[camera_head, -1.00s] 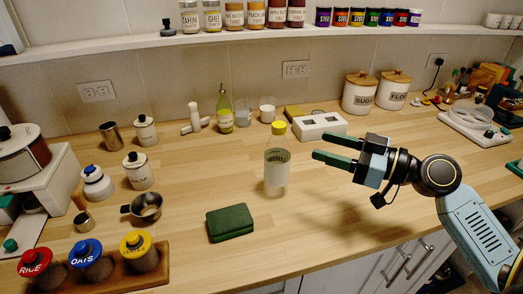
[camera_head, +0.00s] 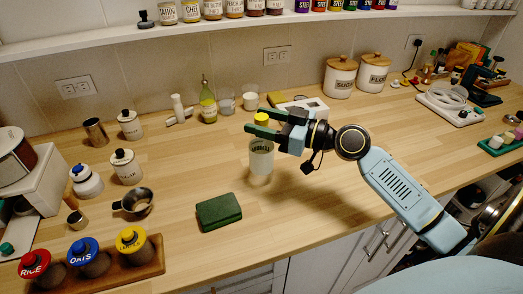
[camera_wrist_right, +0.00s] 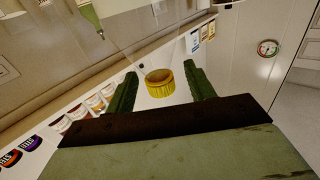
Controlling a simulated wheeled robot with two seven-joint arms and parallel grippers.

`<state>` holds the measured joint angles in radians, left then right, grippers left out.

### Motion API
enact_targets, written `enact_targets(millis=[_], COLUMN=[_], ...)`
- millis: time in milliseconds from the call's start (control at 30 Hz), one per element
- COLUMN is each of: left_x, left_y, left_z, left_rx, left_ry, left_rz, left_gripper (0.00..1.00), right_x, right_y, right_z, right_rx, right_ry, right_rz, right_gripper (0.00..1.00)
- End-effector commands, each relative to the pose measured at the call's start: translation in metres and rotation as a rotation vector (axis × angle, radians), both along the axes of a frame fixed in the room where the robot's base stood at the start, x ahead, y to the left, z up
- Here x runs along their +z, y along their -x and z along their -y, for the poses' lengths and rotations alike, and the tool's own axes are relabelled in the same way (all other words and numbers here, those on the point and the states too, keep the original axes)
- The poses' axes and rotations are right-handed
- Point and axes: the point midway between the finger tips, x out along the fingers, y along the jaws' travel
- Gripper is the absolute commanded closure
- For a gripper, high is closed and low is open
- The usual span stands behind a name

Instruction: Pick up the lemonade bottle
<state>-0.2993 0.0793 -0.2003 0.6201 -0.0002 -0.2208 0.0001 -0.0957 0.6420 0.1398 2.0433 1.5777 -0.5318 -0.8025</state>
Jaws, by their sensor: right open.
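The lemonade bottle (camera_head: 261,160) is clear with a pale label and a yellow cap, and stands upright on the wooden counter. My right gripper (camera_head: 252,123) is open, with its dark green fingers at the height of the cap. In the right wrist view the yellow cap (camera_wrist_right: 160,86) lies between the two spread fingers (camera_wrist_right: 160,72), with a gap on each side. My left gripper is not in view.
A dark green box (camera_head: 219,212) lies in front of the bottle. An oil bottle (camera_head: 208,105), cups and a white device (camera_head: 306,107) stand behind. Lidded jars (camera_head: 132,243) sit in a wooden rack at front left. The counter right of the bottle is clear.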

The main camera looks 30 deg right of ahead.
Motion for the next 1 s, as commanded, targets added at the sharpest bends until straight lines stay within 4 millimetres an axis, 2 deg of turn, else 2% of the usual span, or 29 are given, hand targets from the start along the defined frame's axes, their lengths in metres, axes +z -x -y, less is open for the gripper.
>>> enact_targets(millis=[33,200,467,867,1000], left_x=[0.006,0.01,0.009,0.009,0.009], left_y=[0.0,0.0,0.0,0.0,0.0], left_z=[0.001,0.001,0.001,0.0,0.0], left_rx=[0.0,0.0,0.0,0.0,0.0], left_ry=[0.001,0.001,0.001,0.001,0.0], left_rz=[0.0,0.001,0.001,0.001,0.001], left_gripper=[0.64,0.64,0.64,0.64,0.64], right_x=[0.005,0.002,0.0,0.0,0.001], right_y=[-0.007,-0.019,-0.02,-0.02,-0.02], right_z=[-0.004,-0.012,-0.013,-0.013,-0.013], right_rx=[-0.001,-0.001,0.0,0.0,0.0], right_ry=[-0.002,-0.001,0.0,0.001,0.001], right_rz=[0.002,0.001,0.0,0.001,0.001], right_gripper=[0.46,0.46,0.47,1.0,1.0])
